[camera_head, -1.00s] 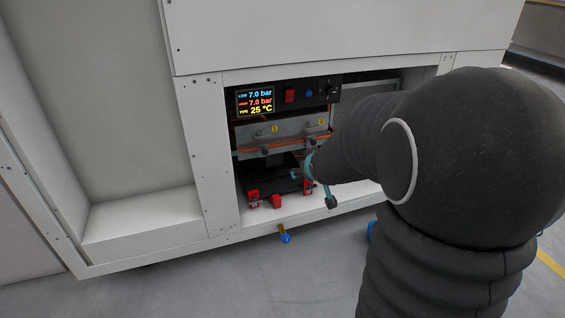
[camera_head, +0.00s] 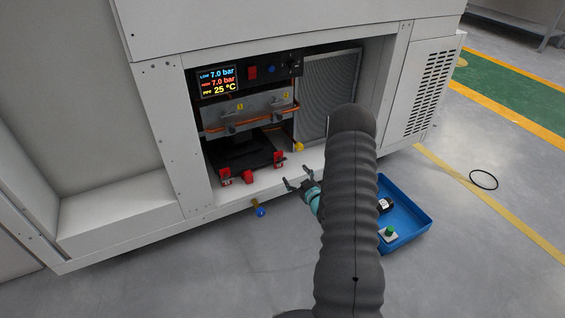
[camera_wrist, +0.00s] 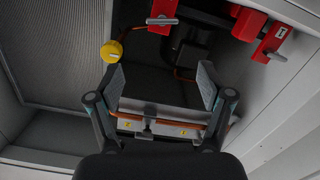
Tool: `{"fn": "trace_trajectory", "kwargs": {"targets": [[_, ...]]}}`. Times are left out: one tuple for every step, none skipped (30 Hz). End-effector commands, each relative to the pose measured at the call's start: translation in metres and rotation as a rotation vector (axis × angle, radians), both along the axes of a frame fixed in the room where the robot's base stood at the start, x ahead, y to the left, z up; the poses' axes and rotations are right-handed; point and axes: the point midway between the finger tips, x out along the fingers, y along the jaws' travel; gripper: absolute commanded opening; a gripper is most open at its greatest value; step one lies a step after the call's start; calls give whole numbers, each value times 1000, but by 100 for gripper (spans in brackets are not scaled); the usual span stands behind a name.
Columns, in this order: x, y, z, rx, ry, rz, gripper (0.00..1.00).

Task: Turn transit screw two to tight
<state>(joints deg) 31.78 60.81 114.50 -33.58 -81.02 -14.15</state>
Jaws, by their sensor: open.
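A grey plate (camera_head: 255,110) inside the open bay carries yellow labels, apparently 1 (camera_head: 240,106) on the left and 2 (camera_head: 286,94) on the right. Dark screw handles stand below them, the left one (camera_head: 230,128) and the right one (camera_head: 276,116); their exact angle is too small to tell. In the wrist view the plate is low and upside down, with a handle (camera_wrist: 147,130) between the labels. My gripper (camera_head: 298,177) is open and empty at the bay's front edge, below and apart from the plate; its fingers also show in the wrist view (camera_wrist: 162,82).
Red clamps (camera_head: 225,176) stand along the bay's front floor. A yellow knob (camera_head: 298,147) is at the right, beside a finned grille (camera_head: 330,85). A display panel (camera_head: 217,82) is above. A blue tray (camera_head: 408,222) with small items lies on the floor. A blue-ended valve (camera_head: 261,211) sticks out below.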

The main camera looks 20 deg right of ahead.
Motion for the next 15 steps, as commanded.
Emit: {"fn": "trace_trajectory", "kwargs": {"targets": [[-7, -2, -11, 12, -18, 1, 79], [-10, -2, -15, 16, -31, 3, 79], [-13, -3, -20, 22, -46, 4, 79], [-15, -3, -22, 25, -56, 4, 79], [-17, -3, -25, 27, -64, 6, 79], [-19, -3, -28, 31, -73, 6, 79], [-20, -3, -29, 33, -78, 6, 79], [-21, -3, -30, 34, -82, 7, 79], [-20, -3, -30, 35, -87, 8, 79], [-19, -3, -31, 35, -89, 8, 79], [-17, -3, -31, 34, -90, 9, 79], [-14, -3, -31, 34, -91, 9, 79], [-10, -2, -31, 34, -90, 9, 79], [-6, -2, -31, 35, -90, 9, 79], [0, -2, -31, 34, -91, 9, 79]]}}
